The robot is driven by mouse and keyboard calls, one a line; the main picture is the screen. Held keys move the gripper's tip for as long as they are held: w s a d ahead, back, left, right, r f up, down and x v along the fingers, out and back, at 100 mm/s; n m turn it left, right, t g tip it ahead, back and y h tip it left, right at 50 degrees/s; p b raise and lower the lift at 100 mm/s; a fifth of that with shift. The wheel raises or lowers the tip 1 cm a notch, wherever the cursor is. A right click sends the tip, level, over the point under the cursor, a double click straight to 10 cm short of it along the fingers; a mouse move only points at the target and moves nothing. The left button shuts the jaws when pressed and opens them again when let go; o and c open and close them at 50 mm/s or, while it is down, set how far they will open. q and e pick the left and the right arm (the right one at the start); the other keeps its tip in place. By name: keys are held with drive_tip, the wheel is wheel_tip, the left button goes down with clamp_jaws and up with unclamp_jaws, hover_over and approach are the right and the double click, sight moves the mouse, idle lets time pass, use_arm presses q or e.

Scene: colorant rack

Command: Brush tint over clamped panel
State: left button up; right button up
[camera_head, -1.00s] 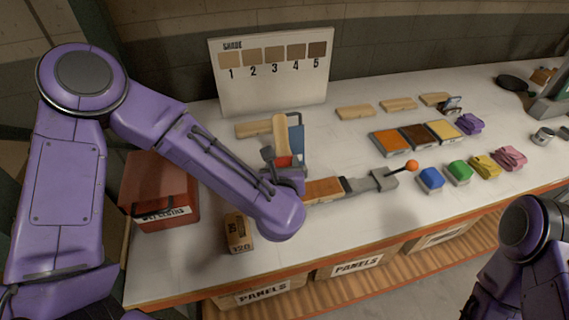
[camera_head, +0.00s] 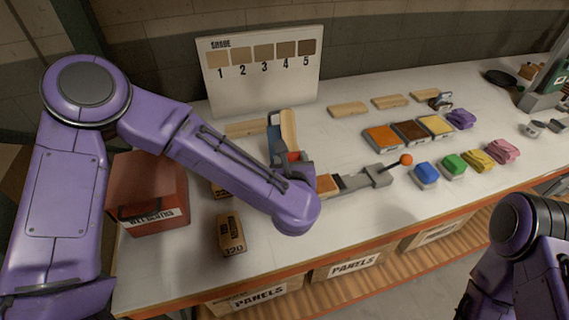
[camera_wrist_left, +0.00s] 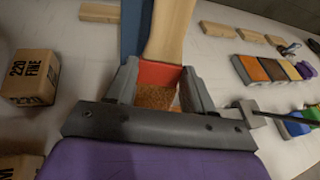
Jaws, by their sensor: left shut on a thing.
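My left gripper (camera_head: 296,165) is shut on a brush with a pale wooden handle (camera_head: 289,128). In the left wrist view the brush's red band (camera_wrist_left: 160,73) and brown bristles (camera_wrist_left: 155,97) show between the two grey fingers (camera_wrist_left: 158,88). The orange-brown panel (camera_head: 327,184) lies in a grey clamp (camera_head: 376,176) with an orange-knobbed lever (camera_head: 406,160). My left wrist covers much of the panel, and I cannot tell whether the bristles touch it. My right arm shows at the lower right, with its gripper out of view.
A blue upright piece (camera_head: 273,137) stands behind the brush. Sandpaper boxes (camera_head: 231,235) and a red bin (camera_head: 150,190) are at left. The shade board (camera_head: 262,75) stands at the back. Tint trays (camera_head: 382,138) and coloured cloths (camera_head: 480,161) are at right.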

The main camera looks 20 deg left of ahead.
use_arm(q)
drive_tip(key=shift+a, duration=0.1)
drive_tip(key=s+a, duration=0.2)
drive_tip(key=a, duration=0.1)
drive_tip(key=shift+s+a+b, duration=0.1)
drive_tip(key=shift+s+b, duration=0.05)
drive_tip(key=shift+b, duration=0.2)
wheel_tip(320, 180, up, 6)
drive_tip(key=p, duration=0.4)
drive_tip(key=shift+r, duration=0.1)
